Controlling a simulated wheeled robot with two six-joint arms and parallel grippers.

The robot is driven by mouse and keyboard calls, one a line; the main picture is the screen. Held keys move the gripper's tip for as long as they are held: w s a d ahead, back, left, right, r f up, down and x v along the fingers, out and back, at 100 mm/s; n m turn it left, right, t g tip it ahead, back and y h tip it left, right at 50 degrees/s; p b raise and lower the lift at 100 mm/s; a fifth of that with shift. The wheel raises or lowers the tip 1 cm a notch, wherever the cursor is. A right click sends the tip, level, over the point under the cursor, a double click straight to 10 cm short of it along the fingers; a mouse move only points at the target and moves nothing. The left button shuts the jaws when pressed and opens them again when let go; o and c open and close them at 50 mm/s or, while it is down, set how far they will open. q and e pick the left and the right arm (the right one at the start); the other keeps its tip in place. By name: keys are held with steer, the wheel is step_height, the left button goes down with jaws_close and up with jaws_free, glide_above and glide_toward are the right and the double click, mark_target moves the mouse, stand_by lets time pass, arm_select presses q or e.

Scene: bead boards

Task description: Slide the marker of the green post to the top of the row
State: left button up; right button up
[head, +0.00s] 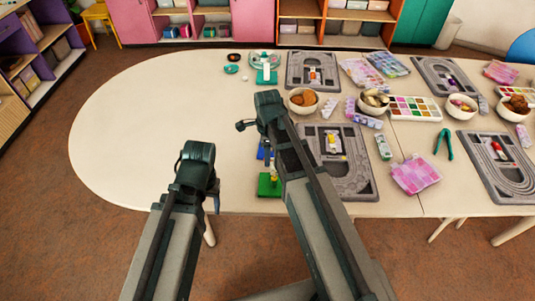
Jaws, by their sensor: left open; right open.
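A green block-like base (268,187) stands near the table's front edge, just left of my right arm. A small yellow and white piece (274,173) shows above it; I cannot tell if this is the marker. A blue piece (261,152) shows behind it, partly covered by my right arm. The rest of any row there is hidden. My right gripper (262,108) is open over the table, beyond the green base in the picture. My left gripper (197,164) is open and empty, left of the green base, above the table's front part.
Grey bead boards (312,71) lie on the table (150,120), one partly behind my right arm. A teal scale-like item (266,74) stands at the back. The table's left is clear.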

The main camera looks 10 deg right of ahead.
steer(key=shift+f, duration=0.3)
steer(key=shift+r, duration=0.1)
jaws_close()
steer(key=shift+f, duration=0.3)
steer(key=shift+f+b, duration=1)
steer(key=shift+b, duration=0.3)
steer(key=shift+c, duration=0.2)
jaws_free()
